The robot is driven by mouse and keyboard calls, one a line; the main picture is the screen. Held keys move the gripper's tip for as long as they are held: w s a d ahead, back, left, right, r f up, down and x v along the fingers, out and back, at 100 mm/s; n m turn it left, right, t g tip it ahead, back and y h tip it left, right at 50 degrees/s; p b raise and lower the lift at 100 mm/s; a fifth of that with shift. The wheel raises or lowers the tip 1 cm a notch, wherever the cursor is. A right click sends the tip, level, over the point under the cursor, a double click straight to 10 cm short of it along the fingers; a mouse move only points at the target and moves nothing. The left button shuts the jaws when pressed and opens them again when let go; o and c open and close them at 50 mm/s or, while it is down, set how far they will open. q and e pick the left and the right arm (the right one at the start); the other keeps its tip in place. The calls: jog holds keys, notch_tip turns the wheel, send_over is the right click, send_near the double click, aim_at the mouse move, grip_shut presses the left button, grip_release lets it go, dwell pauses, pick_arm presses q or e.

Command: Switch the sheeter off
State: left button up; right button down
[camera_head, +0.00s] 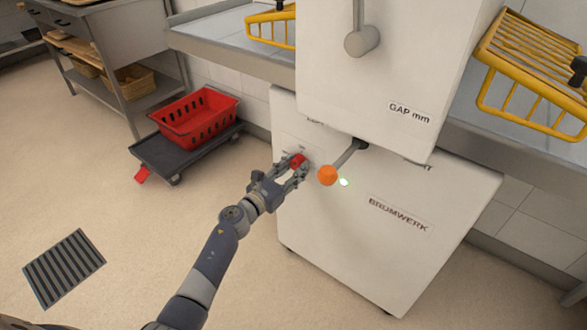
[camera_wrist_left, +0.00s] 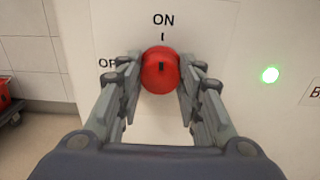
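The sheeter (camera_head: 340,235) is a white machine with a lower cabinet marked BRUMWERK and an upper housing marked GAP mm. Its red round knob (camera_wrist_left: 160,70) is on the cabinet face, with ON above it and a partly hidden OFF label to its left. The dark mark on the knob points up at ON. A green light (camera_wrist_left: 270,75) is lit to the right; it also shows in the head view (camera_head: 344,182). My left gripper (camera_head: 296,166) has its fingers on both sides of the knob, seemingly touching it. My right gripper is out of view.
A lever with an orange ball (camera_head: 327,175) sticks out just right of my left gripper. A red basket (camera_head: 198,118) sits on a dark dolly (camera_head: 160,160) to the left. Yellow wire guards (camera_head: 525,60) flank the housing. The floor in front is clear, with a drain grate (camera_head: 64,268).

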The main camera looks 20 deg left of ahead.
pick_arm(q)
jog(key=shift+c, duration=0.7)
jog(key=n, duration=0.4)
jog(key=shift+n+p, duration=0.3)
jog(key=shift+p, duration=0.1)
jog(key=n+p, duration=0.1)
jog(key=n, duration=0.3)
jog(key=shift+d+n, duration=0.1)
jog(key=shift+n, duration=0.2)
jog(key=n+p, duration=0.2)
jog(key=n, duration=0.4)
jog(key=shift+r+n, duration=0.1)
jog(key=shift+n, duration=1.4)
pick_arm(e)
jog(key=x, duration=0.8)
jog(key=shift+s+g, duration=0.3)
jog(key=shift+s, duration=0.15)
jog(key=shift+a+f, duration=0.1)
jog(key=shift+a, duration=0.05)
